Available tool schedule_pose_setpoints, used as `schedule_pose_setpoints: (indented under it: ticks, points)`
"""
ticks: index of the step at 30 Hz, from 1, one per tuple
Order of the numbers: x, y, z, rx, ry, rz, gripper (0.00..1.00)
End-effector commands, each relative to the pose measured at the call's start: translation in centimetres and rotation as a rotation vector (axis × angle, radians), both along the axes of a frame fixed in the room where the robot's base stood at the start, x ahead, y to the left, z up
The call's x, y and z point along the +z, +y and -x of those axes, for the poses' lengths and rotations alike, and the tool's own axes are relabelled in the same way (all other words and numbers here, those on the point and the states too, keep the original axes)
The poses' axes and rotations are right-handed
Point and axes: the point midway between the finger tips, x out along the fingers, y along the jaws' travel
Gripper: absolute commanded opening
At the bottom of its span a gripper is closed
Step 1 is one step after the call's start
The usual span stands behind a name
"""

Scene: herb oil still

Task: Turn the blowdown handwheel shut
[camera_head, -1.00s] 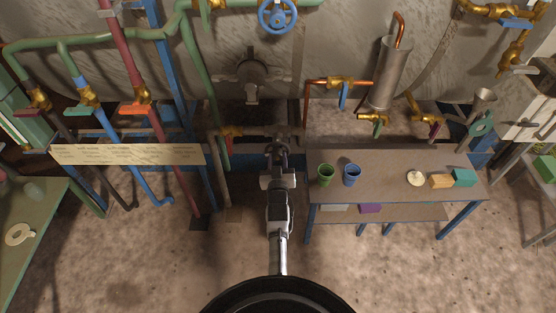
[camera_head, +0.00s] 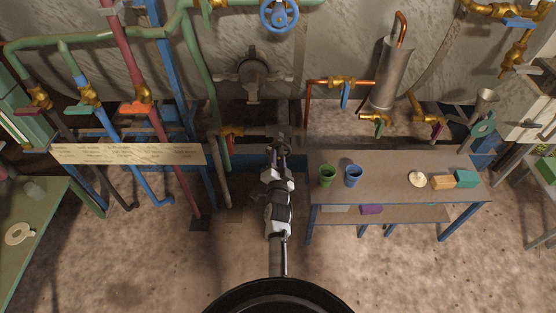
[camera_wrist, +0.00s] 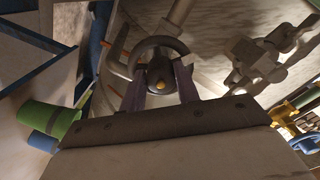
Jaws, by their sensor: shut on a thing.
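The blowdown handwheel is a dark round wheel with a yellow-orange centre; its rim (camera_wrist: 158,41) shows in the wrist view. It sits low in front of the still, and in the head view my gripper (camera_head: 280,152) largely hides it. In the wrist view the two fingers of my gripper (camera_wrist: 160,84) lie on either side of the wheel's middle and are shut on it. The exact finger contact is hard to see.
A bench (camera_head: 400,168) stands right of my arm with a green cup (camera_head: 327,176) and a blue cup (camera_head: 353,176). Pipes and a pale label board (camera_head: 128,154) are on the left. A blue handwheel (camera_head: 279,13) is high above. The floor in front is clear.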

Motion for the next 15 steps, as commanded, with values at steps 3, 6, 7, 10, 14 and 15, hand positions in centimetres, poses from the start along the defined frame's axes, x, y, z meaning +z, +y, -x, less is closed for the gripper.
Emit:
schedule_pose_setpoints:
  ticks: [3,6,7,10,14,15]
  points:
    - [0.40,-0.02,-0.17,0.000,-0.007,-0.111,0.09]
    - [0.44,0.02,-0.17,0.000,-0.007,-0.205,0.09]
    - [0.45,0.02,-0.17,0.000,-0.007,-0.235,0.09]
    - [0.48,0.04,-0.17,0.000,-0.006,-0.328,0.09]
    - [0.54,0.07,-0.17,0.001,-0.007,-0.451,0.09]
    - [0.56,0.07,-0.17,0.001,-0.007,-0.491,0.09]
